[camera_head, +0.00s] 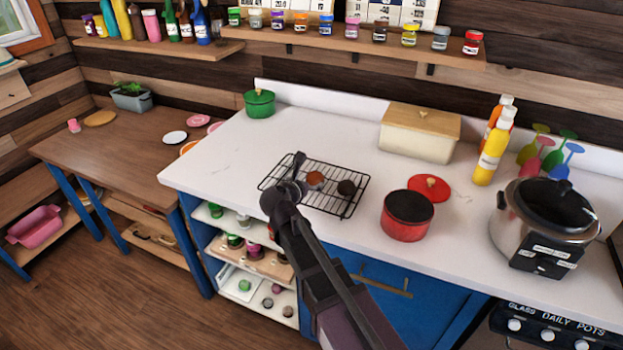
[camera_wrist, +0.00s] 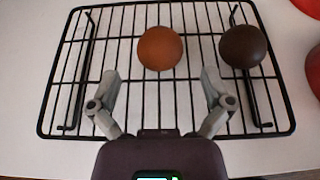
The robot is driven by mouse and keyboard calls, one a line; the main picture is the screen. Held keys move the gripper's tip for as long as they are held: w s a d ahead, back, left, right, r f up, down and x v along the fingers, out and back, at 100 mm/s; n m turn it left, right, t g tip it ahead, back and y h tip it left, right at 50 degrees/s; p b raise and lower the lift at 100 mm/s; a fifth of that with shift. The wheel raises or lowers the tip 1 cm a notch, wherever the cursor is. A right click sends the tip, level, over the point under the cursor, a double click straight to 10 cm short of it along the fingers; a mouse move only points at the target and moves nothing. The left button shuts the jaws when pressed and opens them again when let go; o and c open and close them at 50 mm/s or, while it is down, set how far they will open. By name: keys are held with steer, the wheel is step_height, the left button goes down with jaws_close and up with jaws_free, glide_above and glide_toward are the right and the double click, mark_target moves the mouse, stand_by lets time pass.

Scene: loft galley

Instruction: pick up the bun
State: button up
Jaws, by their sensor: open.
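An orange-brown round bun (camera_wrist: 160,48) lies on a black wire rack (camera_wrist: 112,76); it also shows in the head view (camera_head: 315,179). A darker brown round bun (camera_wrist: 243,46) lies to its right on the same rack, and it shows in the head view (camera_head: 347,188) too. My gripper (camera_wrist: 161,82) is open and empty, with its fingers spread over the rack, just short of the orange-brown bun. In the head view my gripper (camera_head: 297,172) is over the left part of the rack (camera_head: 337,208).
A red pot (camera_head: 408,217) stands right of the rack, with its red lid (camera_head: 428,188) behind it. A green pot (camera_head: 259,103), a bread box (camera_head: 419,134), sauce bottles (camera_head: 491,155) and a slow cooker (camera_head: 548,225) also stand on the white counter (camera_head: 225,150). The counter left of the rack is clear.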

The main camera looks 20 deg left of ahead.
mark_target(312, 180)
steer(key=b+x, duration=0.2)
steer(key=x, duration=0.2)
steer(key=shift+f, duration=0.25)
steer(key=shift+w+f, duration=0.1)
steer(key=shift+w, duration=0.4)
steer(key=shift+c, duration=0.2)
steer(key=c, duration=0.8)
